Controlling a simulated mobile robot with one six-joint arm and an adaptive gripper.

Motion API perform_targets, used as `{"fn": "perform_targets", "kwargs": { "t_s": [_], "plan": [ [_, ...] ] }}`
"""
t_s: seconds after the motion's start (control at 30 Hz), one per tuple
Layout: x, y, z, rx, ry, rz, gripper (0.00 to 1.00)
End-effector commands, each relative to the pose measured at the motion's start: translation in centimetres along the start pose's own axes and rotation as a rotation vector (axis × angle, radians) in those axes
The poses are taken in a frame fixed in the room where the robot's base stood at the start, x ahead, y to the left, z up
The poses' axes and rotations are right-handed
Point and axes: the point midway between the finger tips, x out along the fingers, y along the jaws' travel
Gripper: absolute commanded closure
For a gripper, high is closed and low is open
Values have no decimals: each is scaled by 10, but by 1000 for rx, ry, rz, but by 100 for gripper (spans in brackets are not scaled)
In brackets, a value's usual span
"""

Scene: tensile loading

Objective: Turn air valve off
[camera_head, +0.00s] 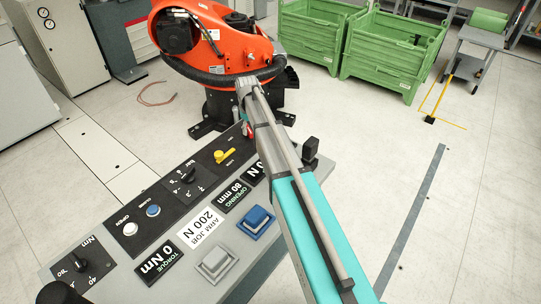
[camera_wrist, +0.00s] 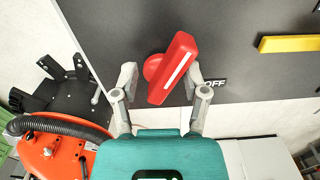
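The air valve is a red handle (camera_wrist: 173,72) with a white stripe on a dark panel in the wrist view. Its bar slants from upper right to lower left. A white OFF label (camera_wrist: 215,83) sits just right of it, partly behind a finger. My gripper (camera_wrist: 163,78) has one finger on each side of the handle. A gap shows at the left finger; I cannot tell whether the right finger touches. In the head view a small red part of the valve (camera_head: 247,130) shows beside my arm, which hides the rest of it and my gripper.
A yellow lever (camera_wrist: 290,43) is right of the valve; it also shows in the head view (camera_head: 224,155). The grey control console (camera_head: 215,265) carries several knobs, buttons and displays. An orange robot (camera_head: 215,45) stands behind it. Green crates (camera_head: 390,50) are farther back.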

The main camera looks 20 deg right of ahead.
Motion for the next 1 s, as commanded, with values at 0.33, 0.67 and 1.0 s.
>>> {"fn": "perform_targets", "kwargs": {
  "t_s": [0.33, 0.67, 1.0],
  "plan": [
    [-29, 1, 0, -47, 0, 0, 43],
    [-57, 1, 0, -45, 0, 0, 43],
    [-86, 1, 0, -45, 0, 0, 43]
  ]
}}
